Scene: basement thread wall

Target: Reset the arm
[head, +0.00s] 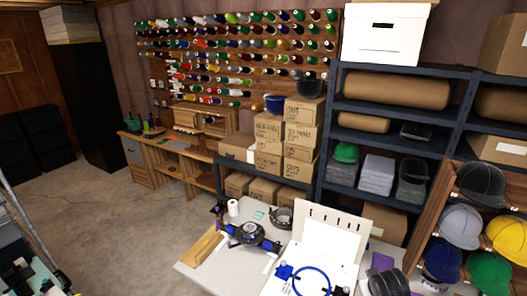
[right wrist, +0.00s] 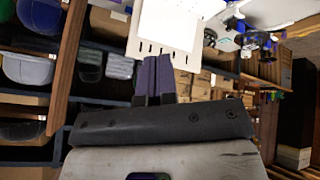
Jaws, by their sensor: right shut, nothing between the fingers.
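My right gripper (right wrist: 157,62) shows in the right wrist view, with its two dark purple fingers together and nothing between them. The wrist picture is upside down. Beyond the fingertips is a white slotted board (right wrist: 168,24), which also shows in the head view (head: 330,232). I cannot tell the exact distance from the fingers to the board, but they appear apart. Neither gripper shows in the head view. My left gripper is in neither picture.
A white table (head: 213,262) holds a dark machine (head: 251,236), a blue hoop (head: 312,281) and a white roll (head: 233,207). Behind it are stacked cartons (head: 304,135) and dark shelving (head: 384,77). Caps fill a wooden rack (head: 438,222) at right.

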